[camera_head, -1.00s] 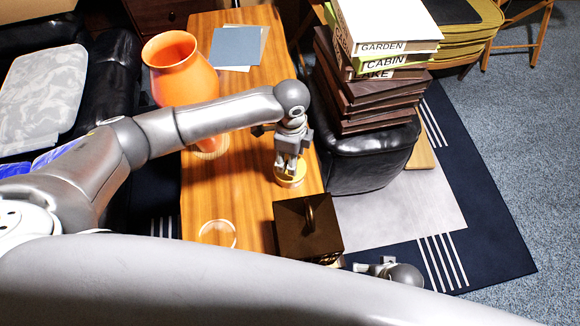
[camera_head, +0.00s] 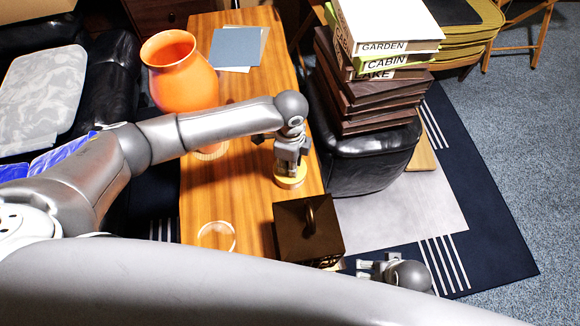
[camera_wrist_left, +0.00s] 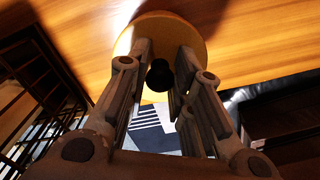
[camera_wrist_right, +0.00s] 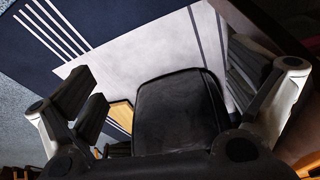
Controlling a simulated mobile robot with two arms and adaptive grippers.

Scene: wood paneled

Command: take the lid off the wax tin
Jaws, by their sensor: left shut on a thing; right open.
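The wax tin (camera_head: 290,184) is a small, round yellow thing near the right edge of the wooden table. My left gripper (camera_head: 289,168) reaches down over it from above. In the left wrist view the lid (camera_wrist_left: 166,35) is a yellow disc with a dark knob (camera_wrist_left: 159,76), and the fingers are closed around the knob. The fingers hide part of the lid, and I cannot tell whether it sits on the tin or is raised. My right gripper (camera_head: 358,268) is open and empty beside the dark box; its spread fingers show in the right wrist view (camera_wrist_right: 160,85).
A dark box with a handle (camera_head: 308,232) stands in front of the tin. A clear round dish (camera_head: 216,236) lies to its left. An orange vase (camera_head: 182,75) and blue-grey sheets (camera_head: 236,47) are farther back. A black ottoman (camera_head: 365,160) bearing stacked binders (camera_head: 370,100) adjoins the table.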

